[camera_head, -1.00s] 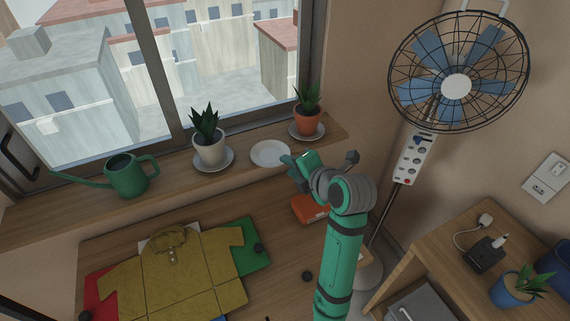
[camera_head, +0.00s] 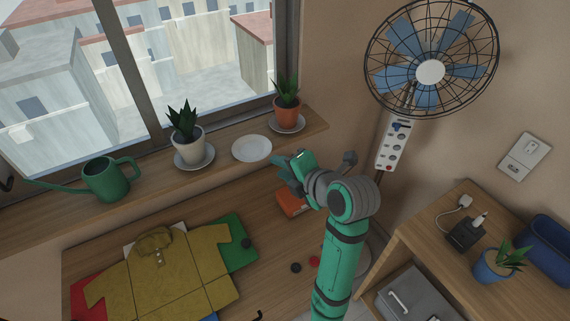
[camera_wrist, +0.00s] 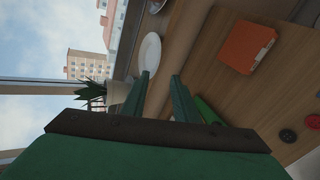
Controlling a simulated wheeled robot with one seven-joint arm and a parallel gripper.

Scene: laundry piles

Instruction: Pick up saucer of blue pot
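An empty white saucer (camera_head: 252,149) lies flat on the wooden windowsill, between a white pot and an orange pot. It also shows in the wrist view (camera_wrist: 150,52), beyond my fingertips. The blue pot (camera_head: 493,266) with a spiky green plant stands on the wooden cabinet at the right, with no saucer visible under it. My gripper (camera_head: 281,172) is in front of the sill, to the right of and nearer than the empty saucer. In the wrist view my gripper (camera_wrist: 161,76) has its two green fingers apart, with nothing held between them.
The white pot (camera_head: 187,149) and orange pot (camera_head: 286,111) stand on saucers. A green watering can (camera_head: 107,180) is on the sill's left. Below lie a yellow shirt (camera_head: 170,274) and an orange book (camera_head: 292,203). A fan (camera_head: 431,71) stands right.

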